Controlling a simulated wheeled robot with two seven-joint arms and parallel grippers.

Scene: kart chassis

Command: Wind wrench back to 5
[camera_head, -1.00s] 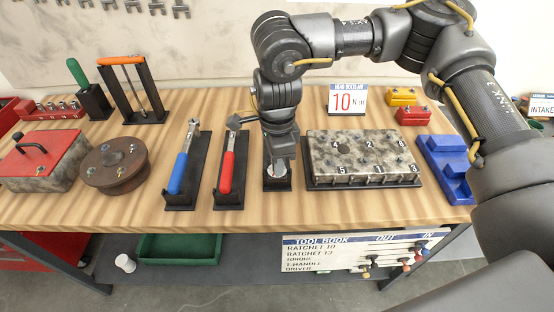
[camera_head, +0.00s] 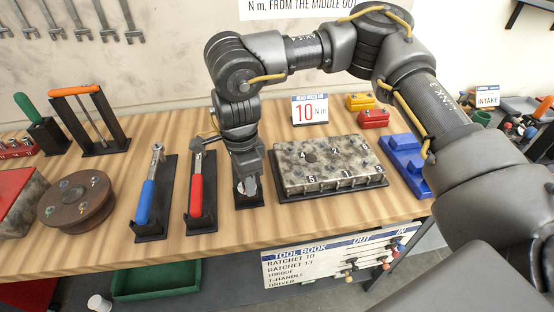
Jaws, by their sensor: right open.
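My right gripper (camera_head: 245,180) points down over a small black stand (camera_head: 249,203) in the middle of the bench. Its jaws are open around or just above a pale, round-ended part (camera_head: 241,188) at that stand. The gripper and arm hide most of this part, so I cannot tell whether the jaws touch it or read any setting. Left of it, a red-handled wrench (camera_head: 195,195) and a blue-handled wrench (camera_head: 146,203) lie in black cradles. A sign (camera_head: 310,110) behind reads 10 N m. My left gripper is not in view.
A mottled block with numbered spots (camera_head: 318,180) sits close right of the gripper, with a blue holder (camera_head: 404,165) beyond. A brown round drum (camera_head: 75,208) stands at the left. A tool board (camera_head: 330,262) hangs below the bench edge.

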